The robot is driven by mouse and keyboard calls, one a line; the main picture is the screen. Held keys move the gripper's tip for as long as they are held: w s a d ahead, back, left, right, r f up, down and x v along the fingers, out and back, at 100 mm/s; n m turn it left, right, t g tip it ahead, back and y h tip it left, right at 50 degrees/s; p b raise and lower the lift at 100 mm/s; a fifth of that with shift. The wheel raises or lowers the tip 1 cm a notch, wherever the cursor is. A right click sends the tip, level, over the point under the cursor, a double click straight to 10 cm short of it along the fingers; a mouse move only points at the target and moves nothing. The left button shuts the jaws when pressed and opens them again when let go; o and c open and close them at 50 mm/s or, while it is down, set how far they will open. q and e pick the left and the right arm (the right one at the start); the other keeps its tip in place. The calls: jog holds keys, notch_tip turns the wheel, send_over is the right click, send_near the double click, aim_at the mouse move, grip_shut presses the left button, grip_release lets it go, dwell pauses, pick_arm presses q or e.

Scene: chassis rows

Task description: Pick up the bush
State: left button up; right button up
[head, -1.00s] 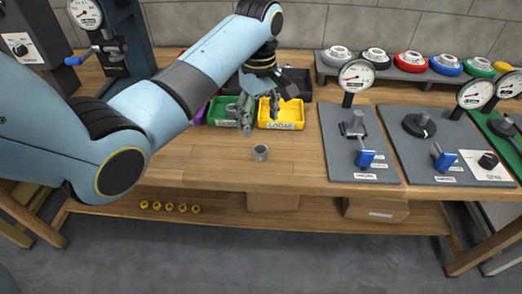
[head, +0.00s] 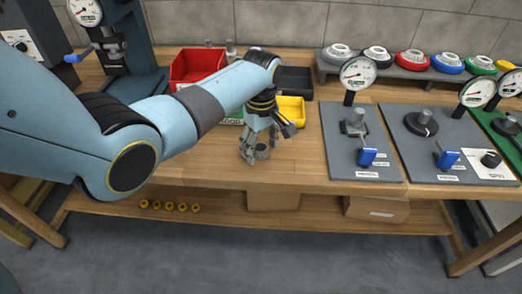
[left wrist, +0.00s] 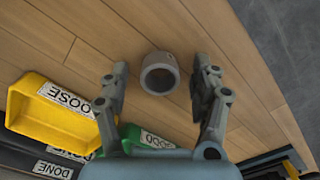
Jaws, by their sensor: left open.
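The bush is a short grey hollow cylinder (head: 262,152) standing on the wooden bench top, near its front edge. In the left wrist view the bush (left wrist: 160,74) shows its open round end, between the two fingers and apart from both. My left gripper (head: 258,148) is open and reaches down over the bush, with its fingers partly covering it in the head view. In the left wrist view the gripper (left wrist: 160,85) holds nothing. My right gripper is not in view.
Behind the gripper stand a yellow bin (head: 292,108), a red bin (head: 190,68) and a black bin (head: 296,80). A green bin (left wrist: 133,132) shows in the left wrist view. A grey plate with a gauge and blue-handled device (head: 345,135) lies to the right.

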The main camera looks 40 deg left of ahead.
pick_arm(q)
jog(key=c, duration=1.3)
jog(key=shift+r, duration=0.1)
